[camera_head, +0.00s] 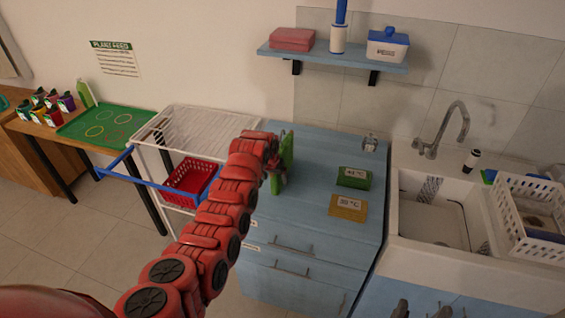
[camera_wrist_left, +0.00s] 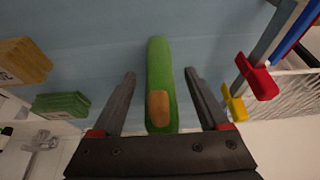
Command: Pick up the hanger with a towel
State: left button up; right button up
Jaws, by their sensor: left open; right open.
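No hanger with a towel can be made out for certain in either view. A blue bar frame (camera_head: 118,163) juts from the left side of the white wire cart. A green upright object (camera_head: 288,150) stands on the blue counter by the end of my left arm. In the left wrist view this green object (camera_wrist_left: 160,60), with an orange-brown patch, lies between the two spread fingers of my left gripper (camera_wrist_left: 160,74), with gaps on both sides. My right gripper (camera_head: 421,311) shows only as grey fingertips at the bottom edge, apart and empty.
The blue counter (camera_head: 320,220) holds a green block (camera_head: 354,177) and a yellow block (camera_head: 348,207). Right of it are a sink (camera_head: 430,212) and a white basket (camera_head: 510,215). A red basket (camera_head: 190,182) sits in the cart. Red (camera_wrist_left: 258,80) and yellow (camera_wrist_left: 234,105) parts show in the left wrist view.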

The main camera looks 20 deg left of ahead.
pick_arm(q)
grip_shut()
dwell(0.5)
